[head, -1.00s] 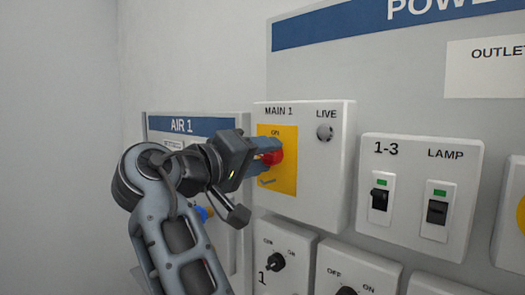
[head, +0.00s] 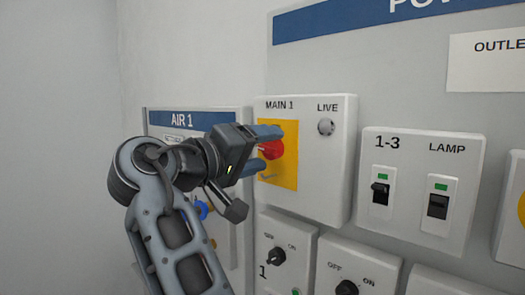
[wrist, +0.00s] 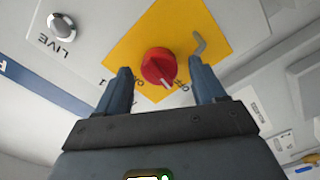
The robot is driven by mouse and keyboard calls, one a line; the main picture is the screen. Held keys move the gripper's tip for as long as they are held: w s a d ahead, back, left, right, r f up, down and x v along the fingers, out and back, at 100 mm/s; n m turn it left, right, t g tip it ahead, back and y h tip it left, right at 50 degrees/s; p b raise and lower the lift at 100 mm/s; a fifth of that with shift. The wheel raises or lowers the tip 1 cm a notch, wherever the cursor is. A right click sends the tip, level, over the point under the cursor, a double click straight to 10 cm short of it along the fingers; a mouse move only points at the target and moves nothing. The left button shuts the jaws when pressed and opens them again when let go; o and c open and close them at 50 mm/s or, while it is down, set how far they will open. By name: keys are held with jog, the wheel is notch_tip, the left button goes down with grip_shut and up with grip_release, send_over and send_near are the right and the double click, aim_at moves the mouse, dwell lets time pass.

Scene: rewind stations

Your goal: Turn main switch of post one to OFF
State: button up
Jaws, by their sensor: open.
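The MAIN 1 box (head: 325,180) carries a yellow plate (head: 277,180) with a red rotary knob (head: 271,149). The knob also shows in the wrist view (wrist: 158,66), where its white mark points down and right, nearer the OFF lettering than the ON lettering. My gripper (head: 273,149) is open in front of the plate, one finger above and one below the knob. In the wrist view my fingers (wrist: 162,88) stand on both sides of the knob, with gaps between. The LIVE lamp (head: 325,127) on the box looks grey and unlit.
The AIR 1 panel (head: 185,121) with a blue knob (head: 201,210) is at left, behind my arm. A 1-3 LAMP box (head: 412,230) with two rocker switches stands at right. Smaller rotary switches, such as switch 1 (head: 276,257), are just below MAIN 1.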

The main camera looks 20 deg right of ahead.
jog(key=b+v, duration=0.1)
jog(key=v, duration=0.6)
jog(key=shift+b, duration=0.35)
jog(key=shift+a, duration=0.15)
jog(key=shift+s+f, duration=0.1)
jog(key=shift+f, duration=0.05)
